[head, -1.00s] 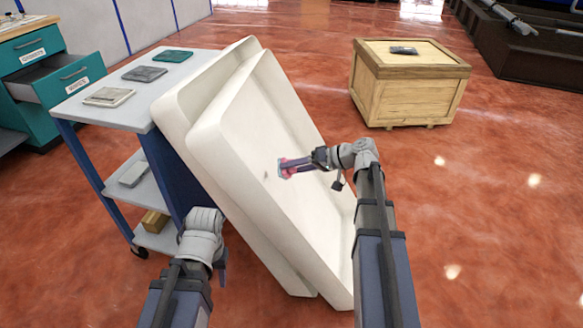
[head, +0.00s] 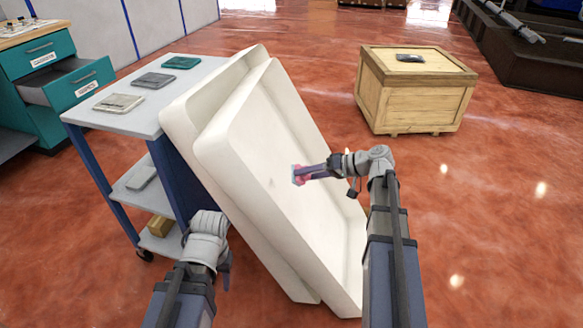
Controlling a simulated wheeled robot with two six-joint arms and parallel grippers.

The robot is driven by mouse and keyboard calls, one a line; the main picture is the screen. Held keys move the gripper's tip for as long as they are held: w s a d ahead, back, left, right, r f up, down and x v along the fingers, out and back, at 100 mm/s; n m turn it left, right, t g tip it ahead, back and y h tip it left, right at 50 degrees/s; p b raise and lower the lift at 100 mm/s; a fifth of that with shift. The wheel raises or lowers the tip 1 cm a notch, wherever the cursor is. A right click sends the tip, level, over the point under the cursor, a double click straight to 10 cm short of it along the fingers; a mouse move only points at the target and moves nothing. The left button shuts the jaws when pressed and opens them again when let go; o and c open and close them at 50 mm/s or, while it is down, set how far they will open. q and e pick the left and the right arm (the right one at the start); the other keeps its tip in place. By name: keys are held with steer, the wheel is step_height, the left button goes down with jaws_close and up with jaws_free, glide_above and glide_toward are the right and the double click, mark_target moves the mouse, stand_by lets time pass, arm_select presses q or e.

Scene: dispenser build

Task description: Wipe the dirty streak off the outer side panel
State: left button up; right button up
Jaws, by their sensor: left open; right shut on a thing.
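Two white tray-shaped panels lean against the blue-grey cart. The outer side panel (head: 262,145) is in front, its recessed face turned toward the right. A small dark smudge (head: 271,183) shows on that face. My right gripper (head: 302,174) is shut on a small pink and teal thing (head: 297,175), perhaps a wiping pad. It is in front of the panel face, to the right of the smudge; I cannot tell if the pad touches the panel. My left gripper (head: 226,264) is low beside the panel's lower left edge, open, mostly hidden behind its own wrist.
The cart (head: 135,118) carries several folded cloths or pads, grey and green, on top. A wooden crate (head: 415,100) with a dark flat item stands at the back right. A teal drawer cabinet (head: 60,75) is at far left. The red floor at right is clear.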

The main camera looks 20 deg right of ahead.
steer(key=shift+s+a+f+b, duration=0.5)
steer(key=shift+s+a+f, duration=0.2)
steer(key=shift+s, duration=0.1)
steer(key=shift+b+x, duration=1.45)
steer(key=shift+x, duration=1.5)
steer(key=shift+w+a+f+b, duration=0.15)
steer(key=shift+a+f+b, duration=0.35)
steer(key=shift+a, duration=0.3)
steer(key=shift+w+d, duration=0.5)
steer(key=shift+w, duration=0.4)
steer(key=shift+w+d, duration=0.45)
steer(key=shift+w, duration=0.45)
